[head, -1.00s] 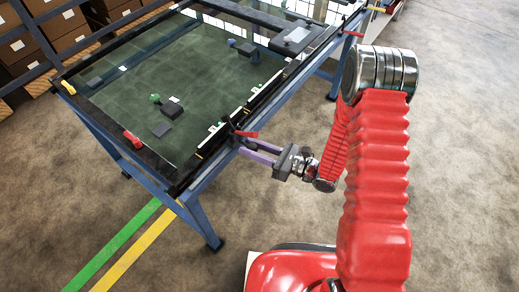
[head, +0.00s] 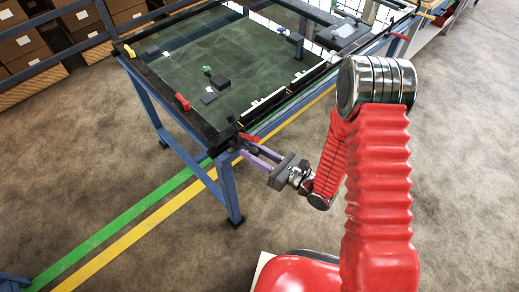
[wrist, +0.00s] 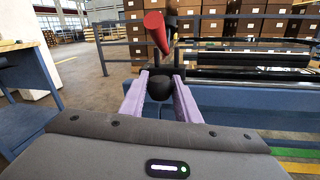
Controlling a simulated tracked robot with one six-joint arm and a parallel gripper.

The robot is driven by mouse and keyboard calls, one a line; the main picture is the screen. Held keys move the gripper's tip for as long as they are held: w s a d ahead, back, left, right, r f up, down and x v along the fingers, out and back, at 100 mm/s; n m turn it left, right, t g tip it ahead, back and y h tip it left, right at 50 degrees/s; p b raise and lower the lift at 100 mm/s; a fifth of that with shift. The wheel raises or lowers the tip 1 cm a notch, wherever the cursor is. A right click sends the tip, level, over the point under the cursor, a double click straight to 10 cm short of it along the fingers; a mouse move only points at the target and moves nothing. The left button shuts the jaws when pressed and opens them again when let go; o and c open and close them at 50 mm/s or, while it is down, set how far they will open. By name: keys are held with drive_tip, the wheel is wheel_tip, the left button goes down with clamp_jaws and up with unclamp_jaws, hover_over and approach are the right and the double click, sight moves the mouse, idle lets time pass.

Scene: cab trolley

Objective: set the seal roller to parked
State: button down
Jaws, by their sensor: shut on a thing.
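My gripper (head: 243,150) is shut on a round black knob (wrist: 160,88), which sits between its two lilac fingers in the wrist view. A red handle (wrist: 156,32) stands just beyond the knob, and it also shows at the trolley's near corner in the head view (head: 249,137). I take the knob and handle to be the seal roller's, though no label shows. The roller itself is hard to make out. The glass-topped trolley (head: 235,60) has a dark rim and blue legs.
Another red handle (head: 183,101) is at the trolley's left side. Small dark blocks (head: 208,98) lie on the glass. Brown boxes (head: 25,45) stand behind a blue rail. Green and yellow floor lines pass under the trolley.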

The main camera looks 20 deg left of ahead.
drive_tip(key=shift+s+f, duration=0.1)
drive_tip(key=shift+s, duration=0.2)
drive_tip(key=shift+s+a, duration=0.1)
drive_tip(key=c, duration=1.4)
unclamp_jaws()
drive_tip(key=shift+o, duration=0.2)
drive_tip(key=shift+d, duration=0.55)
drive_tip(key=v, duration=1.2)
drive_tip(key=shift+s+d, duration=0.2)
drive_tip(key=shift+d, duration=0.05)
drive_tip(key=shift+f, duration=0.1)
